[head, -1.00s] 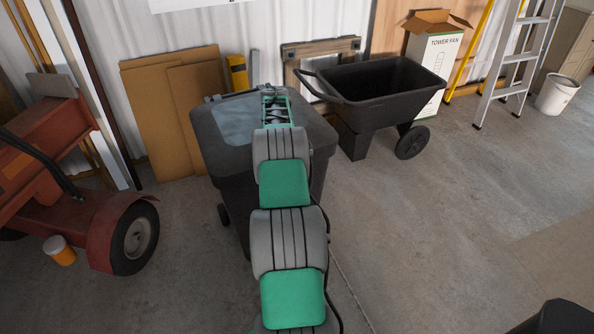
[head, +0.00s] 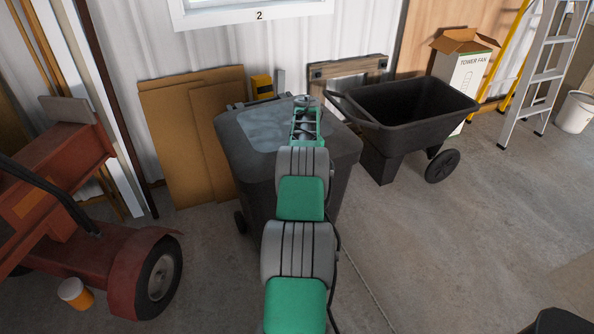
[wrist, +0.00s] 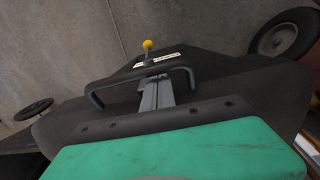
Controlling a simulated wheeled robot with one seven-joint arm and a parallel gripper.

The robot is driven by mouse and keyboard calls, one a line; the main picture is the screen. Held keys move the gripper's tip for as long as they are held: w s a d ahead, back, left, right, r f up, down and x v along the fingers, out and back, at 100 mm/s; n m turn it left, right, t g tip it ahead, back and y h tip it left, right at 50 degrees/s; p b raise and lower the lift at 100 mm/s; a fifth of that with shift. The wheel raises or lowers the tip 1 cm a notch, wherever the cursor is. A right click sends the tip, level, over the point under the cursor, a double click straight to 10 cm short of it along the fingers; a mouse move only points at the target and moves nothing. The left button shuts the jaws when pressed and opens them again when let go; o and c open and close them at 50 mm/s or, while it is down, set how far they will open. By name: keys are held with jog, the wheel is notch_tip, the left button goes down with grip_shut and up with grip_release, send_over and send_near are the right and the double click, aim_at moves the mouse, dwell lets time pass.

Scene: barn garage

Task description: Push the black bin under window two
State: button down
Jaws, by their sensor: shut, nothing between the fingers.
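The black bin (head: 237,170) stands upright on the floor in front of the wall, its lid shut, with a grey-blue patch on the lid. Window two (head: 250,10), marked with a "2" on its lower frame, is at the top edge of the head view. The bin is below it in the picture, a little to the right of its middle. My arm reaches across the lid, and my gripper (head: 306,102) is shut and empty near the lid's far edge. The wrist view shows my grey fingers (wrist: 155,92) close together behind a black bar. I cannot tell whether they touch the bin.
Cardboard sheets (head: 165,140) lean on the wall left of the bin. A black cart (head: 405,110) stands close on the right, beside a tower fan box (head: 462,70).

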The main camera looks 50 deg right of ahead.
jog(key=shift+d, duration=0.2)
jog(key=shift+s, duration=0.1)
notch_tip(320, 180, up, 10)
jog(key=p, duration=0.7)
jog(key=w+a+r+n, duration=0.1)
jog(key=w+a+r, duration=0.3)
jog(key=a, duration=0.5)
jog(key=w+a+r+n+t, duration=0.1)
jog(key=w+a+r, duration=0.2)
jog(key=a+r, duration=0.45)
jog(key=w+a+r+n, duration=0.1)
jog(key=w+a+r, duration=0.2)
jog(key=a, duration=0.7)
jog(key=s+a+r+n+t, duration=0.1)
jog(key=s+a, duration=0.3)
jog(key=a, duration=0.6)
jog(key=s+a+r+n+t, duration=0.1)
jog(key=s+a, duration=0.2)
jog(key=a, duration=0.6)
jog(key=s+a+f+n, duration=0.1)
jog(key=s+a+f, duration=0.3)
jog(key=s+a, duration=0.5)
jog(key=shift+s+a+b, duration=0.35)
jog(key=shift+a, duration=0.05)
